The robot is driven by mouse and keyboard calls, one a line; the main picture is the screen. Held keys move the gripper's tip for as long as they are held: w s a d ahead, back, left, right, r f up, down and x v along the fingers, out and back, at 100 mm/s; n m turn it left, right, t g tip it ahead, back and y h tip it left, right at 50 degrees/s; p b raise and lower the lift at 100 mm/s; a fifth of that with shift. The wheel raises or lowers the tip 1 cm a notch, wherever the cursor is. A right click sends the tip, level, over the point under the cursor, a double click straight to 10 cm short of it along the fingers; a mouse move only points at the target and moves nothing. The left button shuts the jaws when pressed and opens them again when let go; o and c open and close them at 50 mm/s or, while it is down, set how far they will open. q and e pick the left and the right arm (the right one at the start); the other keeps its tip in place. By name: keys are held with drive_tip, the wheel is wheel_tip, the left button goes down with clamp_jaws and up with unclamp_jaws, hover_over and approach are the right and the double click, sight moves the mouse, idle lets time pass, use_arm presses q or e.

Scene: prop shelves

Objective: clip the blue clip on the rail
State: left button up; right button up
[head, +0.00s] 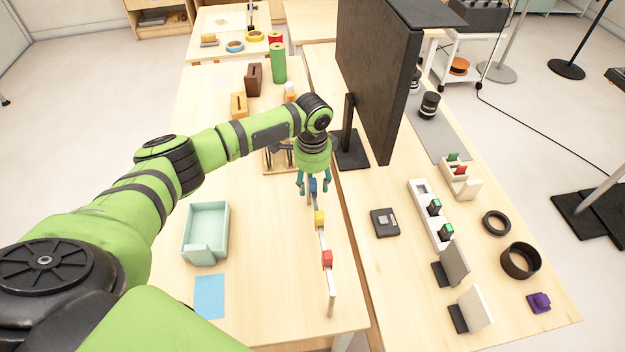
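A thin rail (323,240) stands on the near table and runs from below my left gripper toward the front edge. A yellow clip (320,218) and a red clip (327,258) sit on it. The blue clip (313,186) shows at the rail's far end and looks seated there. My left gripper (314,187) points down over the blue clip. Its teal fingers are spread, one on each side, with gaps seeming to show between them and the clip. The gripper's body hides the area just above the clip. My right gripper is not in view.
A mint tray (186,255) and a blue sheet (210,296) lie left of the rail. A wooden stand (268,160) is close behind the gripper. A large black panel (375,75) rises to the right. The table between tray and rail is clear.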

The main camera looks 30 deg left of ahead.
sight(313, 181)
use_arm(q)
wheel_tip(313, 181, up, 12)
idle(0.6)
idle(0.5)
